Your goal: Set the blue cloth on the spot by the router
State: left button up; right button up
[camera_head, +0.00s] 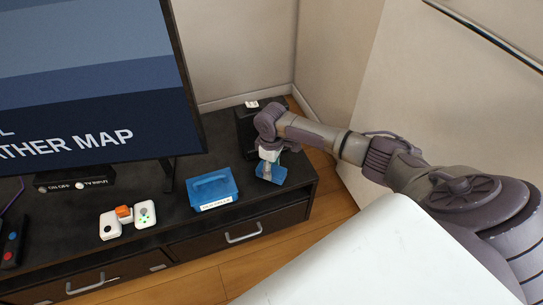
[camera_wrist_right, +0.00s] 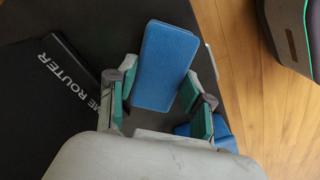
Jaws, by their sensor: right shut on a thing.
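The blue cloth (camera_head: 271,174) is a folded flat pad below my right gripper (camera_head: 268,162), over the right end of the black cabinet. In the right wrist view the cloth (camera_wrist_right: 165,65) lies between the two fingers of the right gripper (camera_wrist_right: 160,100), which is shut on it. I cannot tell whether the cloth touches the cabinet top. The router (camera_wrist_right: 55,85) is a black box with white "ROUTER" lettering, left of the fingers in the wrist view. In the head view the router (camera_head: 243,124) stands behind, partly hidden by my arm. My left gripper is not in view.
A blue labelled bin (camera_head: 213,188) stands left of the cloth on the cabinet (camera_head: 180,220). The cabinet's right and front edges are close to the cloth.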

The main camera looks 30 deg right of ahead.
jog(key=shift+f, duration=0.4)
jog(key=o, duration=1.1)
jog(key=o, duration=0.6)
jog(key=shift+c, duration=0.2)
jog(key=shift+r, duration=0.15)
